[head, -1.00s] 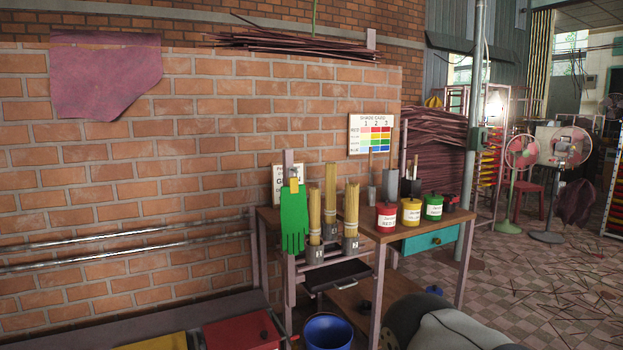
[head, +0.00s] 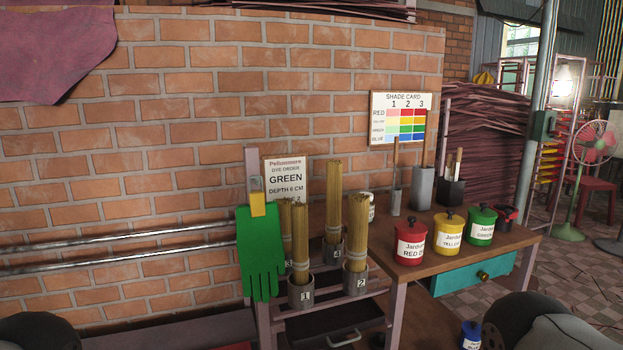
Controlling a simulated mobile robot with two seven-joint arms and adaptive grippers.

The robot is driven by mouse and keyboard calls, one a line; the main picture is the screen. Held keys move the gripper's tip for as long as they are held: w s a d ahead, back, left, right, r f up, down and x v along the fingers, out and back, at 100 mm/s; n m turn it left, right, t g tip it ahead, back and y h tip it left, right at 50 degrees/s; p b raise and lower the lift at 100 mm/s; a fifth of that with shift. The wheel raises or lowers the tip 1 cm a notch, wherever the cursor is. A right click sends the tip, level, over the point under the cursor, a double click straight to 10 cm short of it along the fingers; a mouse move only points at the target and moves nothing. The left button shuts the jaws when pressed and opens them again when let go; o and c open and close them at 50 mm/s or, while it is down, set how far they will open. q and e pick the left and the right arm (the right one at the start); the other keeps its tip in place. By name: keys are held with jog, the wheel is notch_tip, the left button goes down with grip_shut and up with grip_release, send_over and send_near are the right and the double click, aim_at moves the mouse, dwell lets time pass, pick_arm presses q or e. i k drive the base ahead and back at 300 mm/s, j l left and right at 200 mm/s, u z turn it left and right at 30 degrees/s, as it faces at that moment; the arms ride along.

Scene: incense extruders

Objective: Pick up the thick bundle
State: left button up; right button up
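Several upright bundles of tan sticks stand in grey numbered cups on a small rack at the bench's left end. The bundle in cup 2 (head: 356,232) and the bundle in cup 1 (head: 300,238) are in front. The bundle in cup 4 (head: 333,200) stands behind them, and the bundle in cup 3 (head: 286,222) is partly hidden. The bundle in cup 2 looks somewhat wider than the one in cup 1. Cup 2 (head: 358,281) and cup 1 (head: 301,294) show clearly. Neither gripper shows; only dark rounded parts of my arms show at the lower corners.
A green glove (head: 260,255) hangs left of the cups. Red (head: 410,241), yellow (head: 448,235) and green (head: 481,226) dye jars stand on the wooden bench (head: 425,276). An order card reading green (head: 287,180) and a shade card (head: 400,118) are behind. A brick wall (head: 180,150) closes the back.

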aim_at(360, 204)
jog(key=j+u, duration=0.15)
jog(key=j, duration=0.4)
jog(key=i+j+u, duration=0.1)
jog(key=j, duration=0.4)
jog(key=i+j+u, duration=0.15)
jog(key=j, duration=0.4)
jog(key=j+u, duration=0.1)
jog(key=j, duration=0.4)
jog(key=i, duration=0.05)
